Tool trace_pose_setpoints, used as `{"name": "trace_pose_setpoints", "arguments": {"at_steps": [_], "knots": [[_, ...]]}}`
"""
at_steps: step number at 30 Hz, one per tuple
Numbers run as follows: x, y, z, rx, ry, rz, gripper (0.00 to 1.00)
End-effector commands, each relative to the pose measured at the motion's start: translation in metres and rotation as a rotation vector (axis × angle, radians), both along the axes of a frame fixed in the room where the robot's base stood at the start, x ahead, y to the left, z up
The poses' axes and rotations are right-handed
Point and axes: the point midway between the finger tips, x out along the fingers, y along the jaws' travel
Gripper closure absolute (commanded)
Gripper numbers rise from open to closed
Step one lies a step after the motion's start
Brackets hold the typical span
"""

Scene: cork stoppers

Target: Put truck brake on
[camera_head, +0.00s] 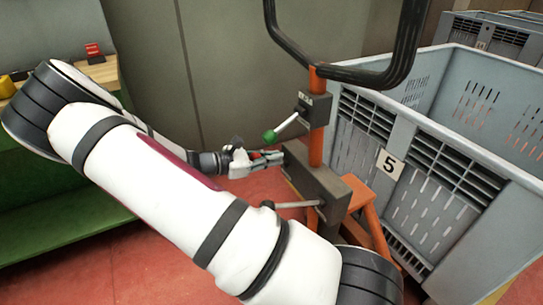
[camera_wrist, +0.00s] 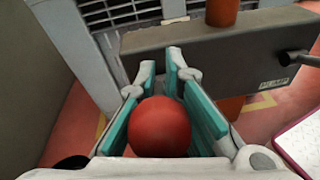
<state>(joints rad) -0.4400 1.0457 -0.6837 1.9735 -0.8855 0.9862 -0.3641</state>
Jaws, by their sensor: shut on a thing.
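The truck has an orange post (camera_head: 317,145), a black looped handle (camera_head: 402,50) and a dark grey box (camera_head: 325,184) low on the post. A red ball knob (camera_wrist: 160,127) sits between the teal-padded fingers of my gripper (camera_wrist: 161,62) in the wrist view. My gripper (camera_head: 268,158) is shut on this knob, just left of the grey box in the head view. The knob's stem is hidden. A green-knobbed lever (camera_head: 271,135) sticks out from a smaller box (camera_head: 315,108) higher on the post, above my gripper.
A grey crate (camera_head: 390,130) numbered 5 stands right of the post. A metal bar (camera_head: 298,204) juts left below the grey box. A green bench (camera_head: 60,222) with a wooden top is at left. Red floor (camera_head: 150,262) lies between. A cabinet wall (camera_head: 235,75) is behind.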

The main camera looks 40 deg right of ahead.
Motion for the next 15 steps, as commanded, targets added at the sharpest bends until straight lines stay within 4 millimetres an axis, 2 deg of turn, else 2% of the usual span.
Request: {"name": "trace_pose_setpoints", "arguments": {"at_steps": [2, 3, 5, 15], "knots": [[0.0018, -0.0001, 0.0007, -0.001, -0.004, 0.003, 1.0], [0.0018, -0.0001, 0.0007, -0.001, -0.004, 0.003, 0.85], [0.0016, -0.0001, 0.0007, -0.001, -0.004, 0.003, 0.71], [0.0014, 0.0012, 0.0006, -0.001, -0.001, 0.003, 0.7]]}}
